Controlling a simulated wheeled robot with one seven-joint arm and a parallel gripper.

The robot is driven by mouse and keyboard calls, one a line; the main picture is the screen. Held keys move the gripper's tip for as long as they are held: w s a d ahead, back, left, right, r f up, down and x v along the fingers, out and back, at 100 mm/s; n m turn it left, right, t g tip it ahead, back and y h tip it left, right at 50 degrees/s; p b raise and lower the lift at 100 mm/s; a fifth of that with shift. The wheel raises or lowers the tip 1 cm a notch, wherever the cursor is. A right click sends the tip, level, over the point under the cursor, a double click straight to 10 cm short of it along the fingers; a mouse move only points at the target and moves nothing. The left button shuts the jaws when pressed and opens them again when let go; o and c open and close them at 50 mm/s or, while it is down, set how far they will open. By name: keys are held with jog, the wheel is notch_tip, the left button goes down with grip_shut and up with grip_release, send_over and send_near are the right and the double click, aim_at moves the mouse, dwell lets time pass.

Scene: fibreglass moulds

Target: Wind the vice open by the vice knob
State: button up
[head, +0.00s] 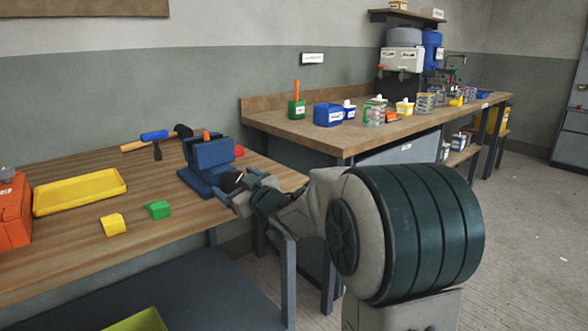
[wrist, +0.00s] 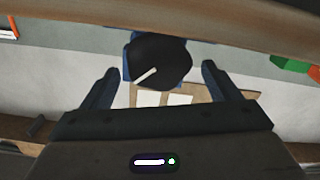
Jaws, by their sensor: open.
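The blue vice (head: 212,155) stands on the wooden workbench (head: 60,240), near its right end. Its black round vice knob (head: 231,181) faces my gripper (head: 246,187) and is partly covered by it in the head view. In the wrist view the vice knob (wrist: 174,54) carries a white stripe tilted up to the right. It appears between the two open fingers of my gripper (wrist: 158,75), with a gap on each side. How far the fingertips reach along the knob is unclear. The vice jaws' gap is hard to make out.
A yellow tray (head: 80,192), yellow block (head: 113,224), green block (head: 158,209) and orange box (head: 13,210) are on the left. A second bench (head: 350,138) with containers stands behind my arm.

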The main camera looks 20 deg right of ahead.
jog(key=m+p, duration=0.3)
jog(key=m, duration=0.1)
jog(key=shift+d+r, duration=0.3)
jog(key=shift+s+d+f+m+p, duration=0.1)
jog(key=shift+s+m+p, duration=0.05)
jog(key=shift+m+p, duration=0.3)
jog(key=p+v, duration=0.2)
jog(key=v, duration=1.2)
notch_tip(320, 180, up, 5)
jog(key=s+d+m+g+h+p, duration=0.2)
jog(key=g+h+p, duration=0.2)
jog(key=h+p, duration=0.4)
jog(key=s+a+r+g+p, duration=0.1)
jog(key=s+r+g+p, duration=0.1)
jog(key=s+p, duration=0.3)
jog(key=s+a+r+g+p, duration=0.2)
jog(key=s+r+g+p, duration=0.1)
jog(key=s+g+p, duration=0.2)
jog(key=shift+s+a+r+y, duration=0.3)
jog(key=shift+s+y, duration=0.1)
jog(key=shift+s, duration=0.95)
jog(key=shift+m, duration=0.25)
